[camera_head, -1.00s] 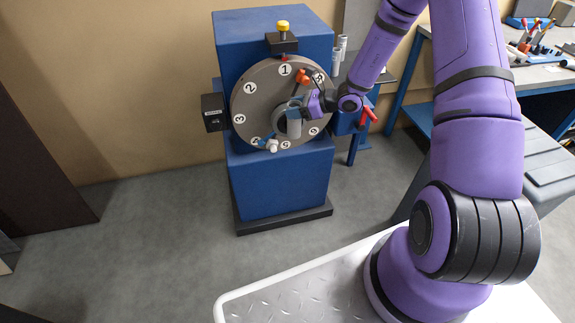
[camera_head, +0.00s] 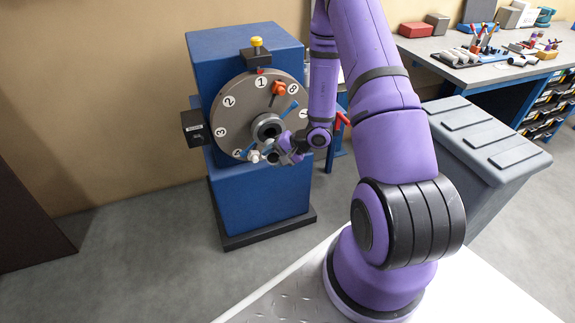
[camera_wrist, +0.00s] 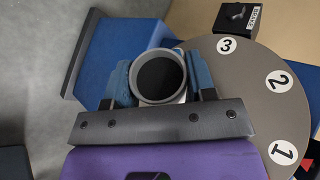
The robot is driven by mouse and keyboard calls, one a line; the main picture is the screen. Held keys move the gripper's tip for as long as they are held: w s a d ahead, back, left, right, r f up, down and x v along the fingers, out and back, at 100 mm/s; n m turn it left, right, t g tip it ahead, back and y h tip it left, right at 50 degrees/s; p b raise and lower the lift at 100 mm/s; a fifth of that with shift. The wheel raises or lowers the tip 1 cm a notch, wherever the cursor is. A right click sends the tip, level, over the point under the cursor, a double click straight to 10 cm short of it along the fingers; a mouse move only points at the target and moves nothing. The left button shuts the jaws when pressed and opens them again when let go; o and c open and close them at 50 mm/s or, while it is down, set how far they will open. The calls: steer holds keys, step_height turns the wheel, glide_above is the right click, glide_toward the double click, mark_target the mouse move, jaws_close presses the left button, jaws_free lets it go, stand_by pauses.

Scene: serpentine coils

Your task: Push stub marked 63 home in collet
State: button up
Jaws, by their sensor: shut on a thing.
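My gripper (camera_head: 281,155) is in front of the lower part of the grey disc, below and slightly right of the collet (camera_head: 268,128). The collet is a dark ring at the disc's middle, and its bore shows uncovered. In the wrist view my gripper (camera_wrist: 160,82) has its blue fingers shut on a round grey stub (camera_wrist: 160,101) with a dark end face or hollow. The number 63 cannot be read on it. The stub is apart from the collet in the head view and is mostly hidden by my gripper there.
The numbered grey disc (camera_head: 237,118) is on a blue machine (camera_head: 260,200). An orange clamp (camera_head: 279,88) and a small pale fitting (camera_head: 253,156) sit at its rim. A dark labelled box (camera_head: 194,127) juts out left, a red handle (camera_head: 342,120) right. A grey bin (camera_head: 487,135) stands farther right.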

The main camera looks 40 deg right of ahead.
steer(key=s+d+f+n+t+y, duration=0.1)
steer(key=s+d+f+n, duration=0.15)
steer(key=s+n, duration=0.2)
steer(key=shift+w+d+r, duration=0.1)
steer(key=shift+w+d, duration=0.15)
steer(key=shift+w, duration=0.55)
steer(key=shift+w+d+r, duration=0.15)
steer(key=shift+w+d, duration=0.1)
steer(key=shift+w, duration=0.5)
steer(key=shift+w+d+r, duration=0.1)
steer(key=shift+w+d, duration=0.15)
steer(key=shift+w, duration=0.55)
steer(key=shift+w+d, duration=0.1)
steer(key=shift+w, duration=0.3)
steer(key=shift+w+d, duration=0.25)
steer(key=shift+w, duration=0.55)
steer(key=shift+w, duration=0.25)
steer(key=shift+w+d, duration=0.15)
steer(key=shift+w, duration=0.2)
steer(key=shift+w+d, duration=0.1)
steer(key=shift+w, duration=0.2)
steer(key=shift+w+d, duration=0.1)
steer(key=shift+w, duration=0.25)
steer(key=shift+w+d, duration=0.3)
steer(key=shift+w, duration=0.65)
steer(key=shift+w+d, duration=0.25)
steer(key=shift+w, duration=0.65)
